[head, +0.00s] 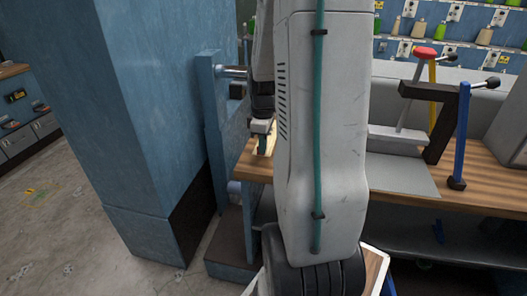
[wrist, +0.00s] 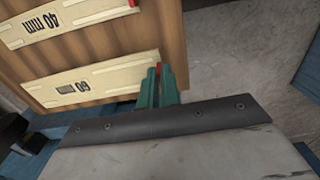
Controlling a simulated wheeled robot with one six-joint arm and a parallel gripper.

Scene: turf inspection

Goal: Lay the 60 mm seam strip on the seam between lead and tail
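The 60 mm seam strip (wrist: 95,82) is a pale flat strip marked "60 mm", lying on a wooden bench top (wrist: 165,25) in the wrist view. A red tab shows at its right end. My gripper (wrist: 160,76) has green fingers at that end, with the red tab between or just behind their tips. The fingers are close together; whether they press on the tab I cannot tell. In the head view my gripper (head: 262,143) is small, pointing down over the bench corner, partly behind my arm. I cannot make out the seam, lead or tail.
A 40 mm strip (wrist: 70,18) lies beside the 60 mm one. A blue pillar (head: 150,120) stands left of the bench. A clamp frame with a blue post (head: 461,135) and a red-topped lever (head: 424,52) stands on the right. My arm blocks the middle.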

